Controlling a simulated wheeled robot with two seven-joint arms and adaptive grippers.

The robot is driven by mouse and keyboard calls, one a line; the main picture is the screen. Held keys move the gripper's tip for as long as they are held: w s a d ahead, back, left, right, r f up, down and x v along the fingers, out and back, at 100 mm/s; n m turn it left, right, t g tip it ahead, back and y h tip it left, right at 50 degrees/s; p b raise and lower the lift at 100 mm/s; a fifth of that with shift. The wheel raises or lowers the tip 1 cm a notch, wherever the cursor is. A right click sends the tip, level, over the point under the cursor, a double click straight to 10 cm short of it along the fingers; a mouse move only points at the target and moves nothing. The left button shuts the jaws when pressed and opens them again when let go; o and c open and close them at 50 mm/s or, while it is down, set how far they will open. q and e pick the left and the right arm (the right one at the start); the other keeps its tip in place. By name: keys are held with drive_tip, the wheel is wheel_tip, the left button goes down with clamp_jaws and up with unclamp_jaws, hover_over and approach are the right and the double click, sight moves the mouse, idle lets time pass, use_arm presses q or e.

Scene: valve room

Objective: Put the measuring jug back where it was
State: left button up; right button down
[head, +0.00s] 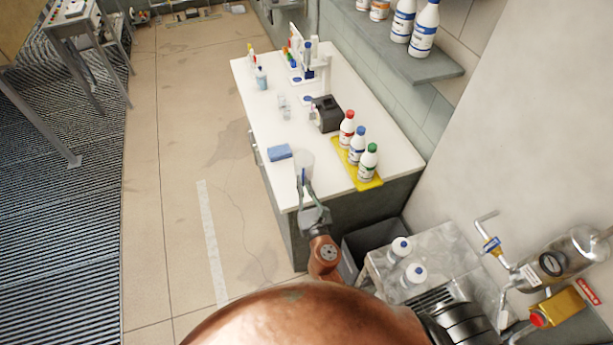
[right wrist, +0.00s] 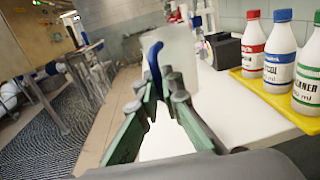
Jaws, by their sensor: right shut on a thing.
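The measuring jug (head: 305,160) is a clear, whitish vessel near the front edge of the white counter (head: 340,182). In the right wrist view the jug (right wrist: 180,58) is upright just beyond my fingertips, with a blue handle (right wrist: 154,62) on its near left side. My right gripper (head: 303,188) reaches in from the front edge. In the right wrist view its fingers (right wrist: 163,88) are shut on the jug's handle. I cannot tell whether the jug's base touches the counter. My left gripper is not in view.
A blue sponge (head: 279,152) lies left of the jug. A yellow tray (head: 370,184) with red-, blue- and green-capped bottles stands to the right. A black box (head: 326,114) and small clear glasses (head: 284,107) are farther back. Bare counter lies between sponge and glasses.

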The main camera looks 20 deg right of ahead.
drive_tip(key=w, duration=0.1)
drive_tip(key=w+d+f, duration=0.1)
drive_tip(key=w+f+b, duration=0.1)
drive_tip(key=w, duration=0.1)
drive_tip(key=shift+w+d+f, duration=0.1)
drive_tip(key=shift+d, duration=0.25)
drive_tip(key=w+f+b, duration=0.1)
drive_tip(key=w+d+f+b, duration=0.1)
drive_tip(key=w+f, duration=0.1)
drive_tip(key=w+d+f+b, duration=0.1)
drive_tip(key=f+b, duration=0.1)
drive_tip(key=shift+w+f, duration=0.25)
drive_tip(key=shift+w, duration=0.1)
drive_tip(key=shift+w+f+b, duration=0.2)
drive_tip(key=shift+f+b, duration=0.1)
drive_tip(key=shift+b, duration=0.1)
wheel_tip(320, 180, down, 3)
drive_tip(key=b, duration=0.2)
drive_tip(key=shift+w+d+f+b, duration=0.1)
drive_tip(key=shift+d+f+b, duration=0.05)
drive_tip(key=shift+b, duration=0.15)
drive_tip(key=shift+f, duration=0.1)
drive_tip(key=c, duration=2.1)
unclamp_jaws()
